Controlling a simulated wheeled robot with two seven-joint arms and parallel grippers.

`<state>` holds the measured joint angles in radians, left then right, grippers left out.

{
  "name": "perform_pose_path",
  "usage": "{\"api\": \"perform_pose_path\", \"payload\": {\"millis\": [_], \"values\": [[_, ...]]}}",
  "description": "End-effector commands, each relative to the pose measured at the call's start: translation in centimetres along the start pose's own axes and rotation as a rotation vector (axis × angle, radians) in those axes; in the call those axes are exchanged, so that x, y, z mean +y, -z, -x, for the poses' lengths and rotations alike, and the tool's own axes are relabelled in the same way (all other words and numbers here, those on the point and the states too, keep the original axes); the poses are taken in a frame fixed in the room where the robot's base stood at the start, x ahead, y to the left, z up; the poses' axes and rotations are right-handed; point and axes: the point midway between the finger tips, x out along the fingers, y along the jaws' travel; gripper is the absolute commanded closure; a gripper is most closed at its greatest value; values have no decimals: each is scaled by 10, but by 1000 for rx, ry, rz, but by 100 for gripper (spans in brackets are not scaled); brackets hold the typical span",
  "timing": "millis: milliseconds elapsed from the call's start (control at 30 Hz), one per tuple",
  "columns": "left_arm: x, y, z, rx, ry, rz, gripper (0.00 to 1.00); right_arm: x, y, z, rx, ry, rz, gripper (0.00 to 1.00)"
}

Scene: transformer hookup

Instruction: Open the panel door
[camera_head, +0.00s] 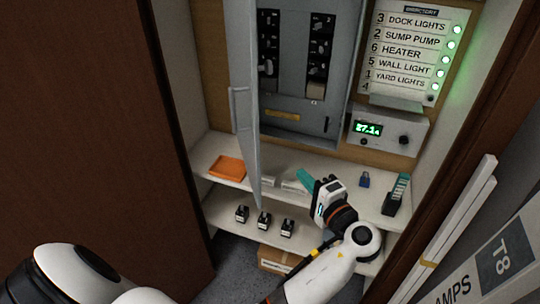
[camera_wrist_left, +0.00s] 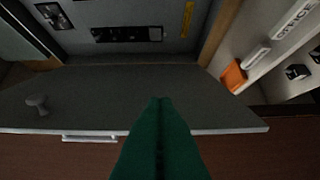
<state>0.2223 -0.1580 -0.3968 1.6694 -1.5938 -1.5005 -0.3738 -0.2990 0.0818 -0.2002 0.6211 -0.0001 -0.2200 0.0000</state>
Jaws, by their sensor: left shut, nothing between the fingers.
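The grey panel door (camera_head: 243,95) is hinged on the left of the grey panel box (camera_head: 340,75) and stands swung open, seen nearly edge-on. Its handle (camera_head: 238,108) is on the face turned left. The box interior with its breakers is exposed. My left gripper (camera_head: 305,181), with teal fingers, is shut and empty, low and to the right of the door, on its inner side. In the left wrist view the shut fingers (camera_wrist_left: 160,102) overlap the door's dark inner face (camera_wrist_left: 110,90); I cannot tell whether they touch. The handle (camera_wrist_left: 90,139) shows past the door's edge. My right gripper is not in view.
A directory board (camera_head: 415,45) and a display unit (camera_head: 385,132) are right of the box. Shelves below hold an orange item (camera_head: 227,168), a blue padlock (camera_head: 364,180) and several small black devices (camera_head: 264,220). A brown cabinet door (camera_head: 90,130) stands at left; white strips (camera_head: 445,225) lean at right.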

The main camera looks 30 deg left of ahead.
Motion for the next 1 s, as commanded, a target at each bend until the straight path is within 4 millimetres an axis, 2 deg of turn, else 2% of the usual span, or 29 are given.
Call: {"api": "perform_pose_path", "payload": {"millis": [67,233,600,700,800,1000], "values": [[7,3,-2,17,-12,10,100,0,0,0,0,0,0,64],[8,4,-24,18,-14,8,100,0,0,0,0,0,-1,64],[7,4,-102,16,-13,9,100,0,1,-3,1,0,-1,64],[10,22,-104,15,-11,6,100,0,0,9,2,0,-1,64],[9,33,-107,15,-10,6,100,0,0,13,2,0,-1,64],[7,43,-108,14,-10,7,100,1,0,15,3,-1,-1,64]]}}
